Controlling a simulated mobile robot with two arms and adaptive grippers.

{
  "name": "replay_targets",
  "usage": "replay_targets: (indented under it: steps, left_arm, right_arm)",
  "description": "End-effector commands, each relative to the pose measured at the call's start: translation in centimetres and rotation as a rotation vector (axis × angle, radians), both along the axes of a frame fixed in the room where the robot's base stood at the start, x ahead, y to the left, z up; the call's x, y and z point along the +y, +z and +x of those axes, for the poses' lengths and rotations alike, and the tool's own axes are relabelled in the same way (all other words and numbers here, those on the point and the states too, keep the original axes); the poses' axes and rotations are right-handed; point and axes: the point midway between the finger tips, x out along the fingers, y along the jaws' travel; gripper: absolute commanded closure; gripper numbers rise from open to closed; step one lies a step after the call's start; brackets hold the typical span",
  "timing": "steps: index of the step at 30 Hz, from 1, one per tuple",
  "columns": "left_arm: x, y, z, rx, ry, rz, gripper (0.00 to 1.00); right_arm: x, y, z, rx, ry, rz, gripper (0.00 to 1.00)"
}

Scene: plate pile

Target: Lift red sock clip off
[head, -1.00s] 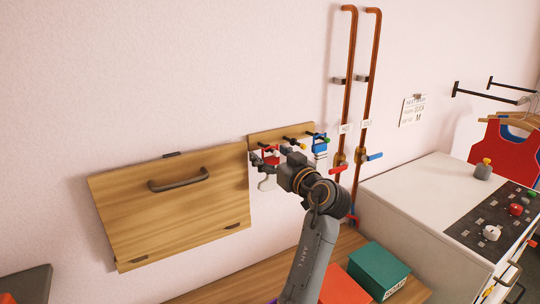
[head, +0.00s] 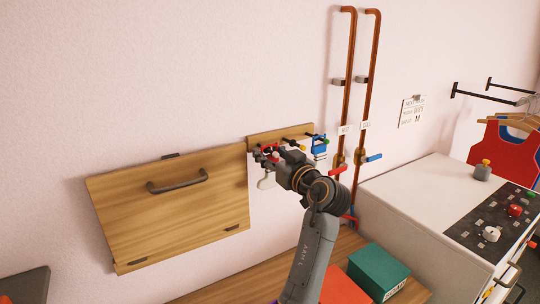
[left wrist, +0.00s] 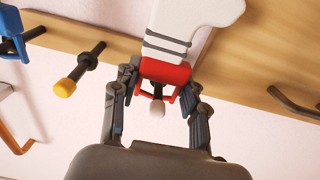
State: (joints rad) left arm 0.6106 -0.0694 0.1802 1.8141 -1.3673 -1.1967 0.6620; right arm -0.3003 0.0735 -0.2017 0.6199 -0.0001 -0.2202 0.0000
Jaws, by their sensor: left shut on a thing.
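The red clip (left wrist: 165,72) holds a white sock (left wrist: 190,20) with grey stripes and is at a peg with a white tip (left wrist: 157,107). My left gripper (left wrist: 160,82) is shut on the red clip, with a finger on each side of it. In the head view my left gripper (head: 268,153) is at the left end of the wooden peg board (head: 262,138) and hides most of the clip. The sock (head: 266,181) hangs below it. I cannot tell whether the clip's loop still touches the peg. My right gripper is not in view.
A yellow-tipped peg (left wrist: 72,80) is bare beside the clip. A blue clip (head: 320,141) hangs at the right peg. A wooden panel with a handle (head: 180,182) is close on the left. Copper pipes (head: 346,90) stand to the right. A green box (head: 378,268) is below.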

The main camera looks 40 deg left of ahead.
Motion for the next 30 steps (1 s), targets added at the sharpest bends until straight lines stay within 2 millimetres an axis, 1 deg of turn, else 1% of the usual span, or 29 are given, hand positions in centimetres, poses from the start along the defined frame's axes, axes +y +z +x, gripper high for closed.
replay_targets:
  steps: [5, 19, 30]
  left_arm:
    - [-0.3, 0.0, -0.1, 0.0, -0.001, 0.0, 0.87]
    - [-2.5, -0.1, -0.7, -0.001, -0.001, 0.0, 0.87]
    - [-4.3, -0.1, -1.2, -0.001, -0.001, 0.001, 0.87]
  right_arm:
    - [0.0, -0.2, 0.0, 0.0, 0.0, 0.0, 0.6]
    - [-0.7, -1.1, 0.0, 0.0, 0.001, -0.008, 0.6]
    - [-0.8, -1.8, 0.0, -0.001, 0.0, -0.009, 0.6]
